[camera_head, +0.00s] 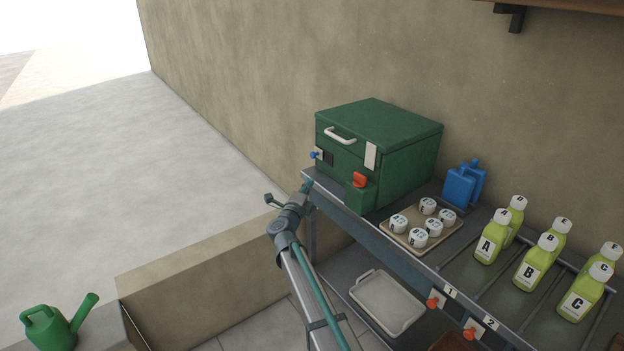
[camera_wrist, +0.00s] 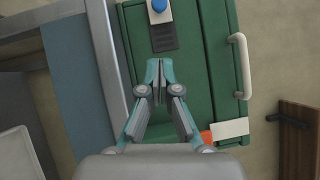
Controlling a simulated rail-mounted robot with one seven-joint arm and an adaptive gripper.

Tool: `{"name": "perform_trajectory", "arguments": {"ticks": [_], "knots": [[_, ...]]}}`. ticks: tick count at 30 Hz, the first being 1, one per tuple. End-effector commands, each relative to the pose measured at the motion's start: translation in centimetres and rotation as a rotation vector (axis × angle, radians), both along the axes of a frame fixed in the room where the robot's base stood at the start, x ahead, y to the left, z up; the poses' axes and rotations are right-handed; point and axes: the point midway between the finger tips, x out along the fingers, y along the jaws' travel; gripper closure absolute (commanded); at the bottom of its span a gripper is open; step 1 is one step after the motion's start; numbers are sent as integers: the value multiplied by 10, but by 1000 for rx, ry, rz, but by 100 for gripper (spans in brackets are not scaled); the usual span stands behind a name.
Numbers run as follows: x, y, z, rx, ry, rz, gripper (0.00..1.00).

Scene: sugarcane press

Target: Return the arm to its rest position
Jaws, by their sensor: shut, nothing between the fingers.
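My gripper (camera_head: 307,186) is at the end of my arm, close to the front left corner of the bench in the head view. In the wrist view my gripper (camera_wrist: 155,72) has its teal fingers together with nothing between them, seen in front of the green press box (camera_wrist: 211,60). The green press box (camera_head: 405,150) stands on the bench with its lid down. It has a white handle, a blue knob and an orange switch. In the head view the fingertips appear apart from the box, though the exact gap is hard to tell.
A tray (camera_head: 400,236) of white-capped cups sits right of the box. Blue containers (camera_head: 459,187) stand behind it, and labelled green bottles (camera_head: 492,240) stand further right. A pale tray (camera_head: 385,302) lies on the lower shelf. A green watering can (camera_head: 50,330) is at lower left.

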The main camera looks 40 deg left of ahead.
Motion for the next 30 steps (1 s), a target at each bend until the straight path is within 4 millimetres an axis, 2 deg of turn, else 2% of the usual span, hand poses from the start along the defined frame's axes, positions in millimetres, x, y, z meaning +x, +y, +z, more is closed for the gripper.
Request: {"name": "perform_trajectory", "arguments": {"ticks": [17, 22, 25, 26, 28, 30], "knots": [[-5, 0, -1, -12, -2, 7, 100], [-18, 25, -4, -93, -24, 133, 100], [-44, 42, -8, -203, -76, 283, 100], [-55, 45, -13, -247, -93, 336, 100], [-82, 47, -39, -372, -128, 464, 100], [-96, 31, -75, -513, -149, 578, 100]]}}
